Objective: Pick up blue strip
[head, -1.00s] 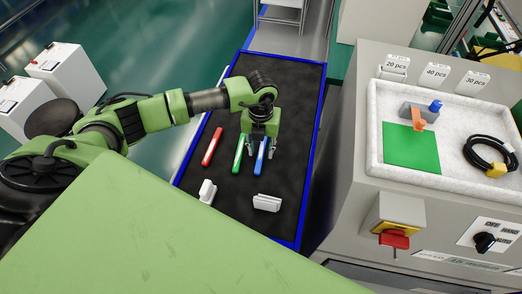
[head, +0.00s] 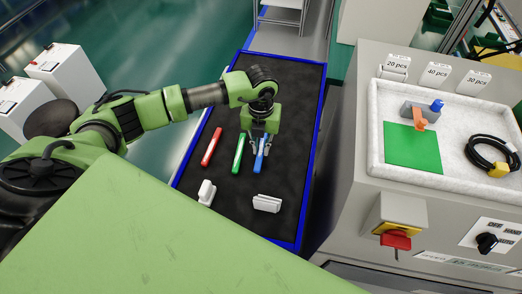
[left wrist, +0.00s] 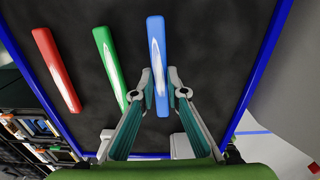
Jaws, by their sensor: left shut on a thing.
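The blue strip (head: 260,157) lies on the black mat of the blue-edged table, rightmost of three strips. It also shows in the left wrist view (left wrist: 156,45), running between the fingers. My left gripper (head: 259,150) points down over it, and in the left wrist view (left wrist: 161,93) its two fingertips close on the strip's sides near its lower end. No gap shows between strip and mat. The green strip (head: 239,154) lies just left of it, close to the left finger. My right gripper is not in view.
A red strip (head: 212,147) lies farther left. Two white blocks (head: 206,192) (head: 267,203) stand at the mat's near end. A grey cabinet (head: 365,140) with a white tray (head: 380,168) stands to the right. The far mat is clear.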

